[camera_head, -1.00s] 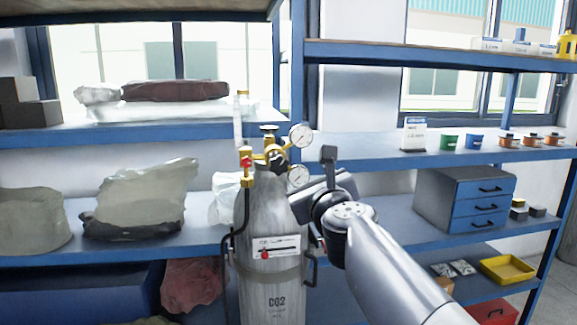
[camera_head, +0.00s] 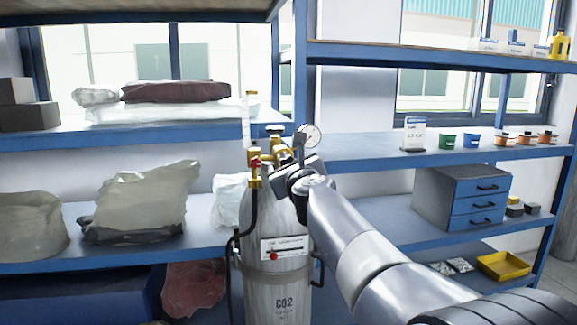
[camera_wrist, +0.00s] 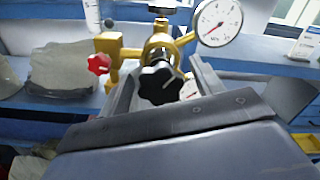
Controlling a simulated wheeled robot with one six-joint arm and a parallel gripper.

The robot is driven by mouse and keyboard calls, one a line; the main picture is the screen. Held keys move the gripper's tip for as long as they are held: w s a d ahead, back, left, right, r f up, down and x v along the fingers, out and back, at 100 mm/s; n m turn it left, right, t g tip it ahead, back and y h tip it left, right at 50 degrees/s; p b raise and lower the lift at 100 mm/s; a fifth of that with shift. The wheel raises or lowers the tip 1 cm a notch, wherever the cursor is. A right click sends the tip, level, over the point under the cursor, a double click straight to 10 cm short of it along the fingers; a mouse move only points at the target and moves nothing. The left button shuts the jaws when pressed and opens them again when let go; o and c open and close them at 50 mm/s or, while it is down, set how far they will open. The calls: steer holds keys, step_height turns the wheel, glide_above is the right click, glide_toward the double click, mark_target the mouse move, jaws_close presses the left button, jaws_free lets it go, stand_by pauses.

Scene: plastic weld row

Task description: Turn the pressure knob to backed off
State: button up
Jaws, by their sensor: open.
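In the head view, the regulator (camera_head: 262,156) tops the grey CO2 cylinder (camera_head: 275,220), and my wrist hides the black knob.
A pressure gauge (camera_wrist: 217,21) stands up right of the regulator, close to my gripper. A second gauge (camera_wrist: 189,89) is partly hidden behind the right finger. A black hose (camera_head: 236,250) runs down the cylinder's left. Blue shelves (camera_head: 400,150) stand behind with boxes and pots.

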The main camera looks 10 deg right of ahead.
steer(key=shift+c, duration=0.2)
steer(key=c, duration=0.9)
steer(key=shift+n, duration=0.3)
